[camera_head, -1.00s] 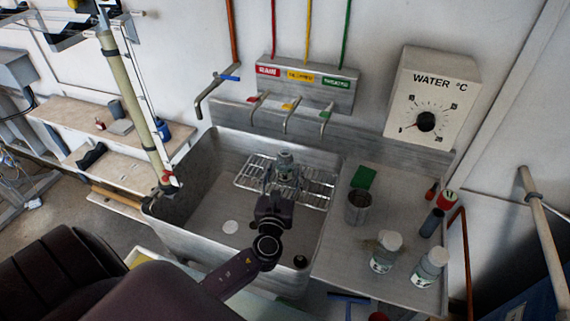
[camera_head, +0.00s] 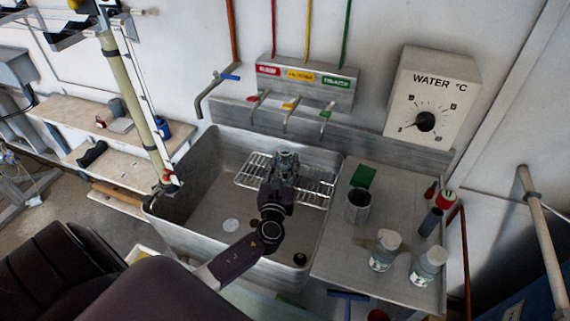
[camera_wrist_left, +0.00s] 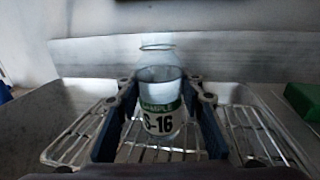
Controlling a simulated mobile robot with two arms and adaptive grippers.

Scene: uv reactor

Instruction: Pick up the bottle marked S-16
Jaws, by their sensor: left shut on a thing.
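The bottle marked S-16 (camera_wrist_left: 161,105) is clear, with a white and green label reading "SAMPLE S-16". It stands upright between the blue-edged fingers of my left gripper (camera_wrist_left: 160,120) in the left wrist view. In the head view my left gripper (camera_head: 285,168) is over the wire rack (camera_head: 248,172) in the sink and hides most of the bottle. The gripper is shut on the bottle. I cannot tell whether the bottle touches the rack. My right gripper is not in view.
The metal sink (camera_head: 205,205) surrounds the rack. On the counter (camera_head: 345,255) to the right stand a metal cup (camera_head: 358,206), a green block (camera_head: 363,175) and two white-capped bottles (camera_head: 384,252) (camera_head: 428,268). Several taps (camera_head: 290,115) hang above the sink's back edge.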

